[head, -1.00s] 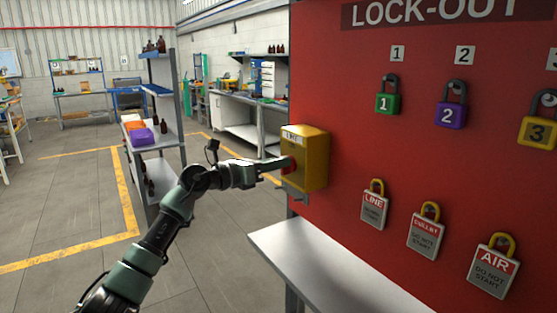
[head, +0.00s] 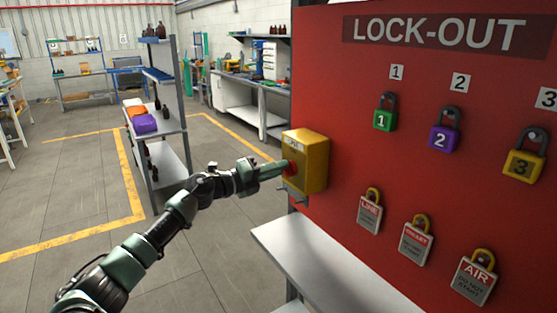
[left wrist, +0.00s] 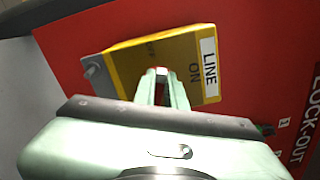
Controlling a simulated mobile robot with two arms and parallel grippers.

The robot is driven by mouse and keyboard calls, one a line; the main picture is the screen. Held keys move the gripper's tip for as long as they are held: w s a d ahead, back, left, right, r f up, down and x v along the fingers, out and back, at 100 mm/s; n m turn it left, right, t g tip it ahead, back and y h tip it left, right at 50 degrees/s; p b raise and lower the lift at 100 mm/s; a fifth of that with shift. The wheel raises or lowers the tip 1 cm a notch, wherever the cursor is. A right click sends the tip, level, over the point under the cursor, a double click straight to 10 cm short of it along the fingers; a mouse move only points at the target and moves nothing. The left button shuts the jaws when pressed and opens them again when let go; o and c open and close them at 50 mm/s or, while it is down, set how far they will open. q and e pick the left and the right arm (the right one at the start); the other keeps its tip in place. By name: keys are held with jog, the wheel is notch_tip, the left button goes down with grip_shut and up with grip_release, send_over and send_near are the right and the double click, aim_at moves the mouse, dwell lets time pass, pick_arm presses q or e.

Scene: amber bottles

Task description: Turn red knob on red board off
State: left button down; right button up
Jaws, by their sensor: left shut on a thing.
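The red lock-out board (head: 345,120) fills the right of the head view. A yellow switch box (head: 312,160) is mounted at its left edge, and the box shows in the left wrist view (left wrist: 185,60) with LINE, ON and OFF lettering. The red knob (head: 290,169) is on the box's front face. My left gripper (head: 284,169) is at the knob, shut on it. In the left wrist view its fingers (left wrist: 161,85) reach the box face between the ON and OFF marks, and they mostly hide the knob. My right gripper is not in view.
Padlocks numbered 1 (head: 384,118), 2 (head: 442,140) and 3 (head: 523,163) hang on the board, with tagged locks below, such as LINE (head: 369,214). A white shelf (head: 320,265) juts out under the box. A shelf rack (head: 165,125) stands left. Floor between is clear.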

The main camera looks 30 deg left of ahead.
pick_arm(q)
jog(key=n+p, duration=0.1)
jog(key=n, duration=0.1)
jog(key=n+p, duration=0.2)
jog(key=shift+a+f+n, duration=0.1)
jog(key=shift+f+n, duration=0.1)
jog(key=shift+n, duration=0.1)
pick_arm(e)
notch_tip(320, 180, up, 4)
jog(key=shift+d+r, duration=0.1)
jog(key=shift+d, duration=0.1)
pick_arm(q)
jog(key=c, duration=1.5)
grip_release()
jog(key=shift+f, duration=0.1)
jog(key=shift+o, duration=0.2)
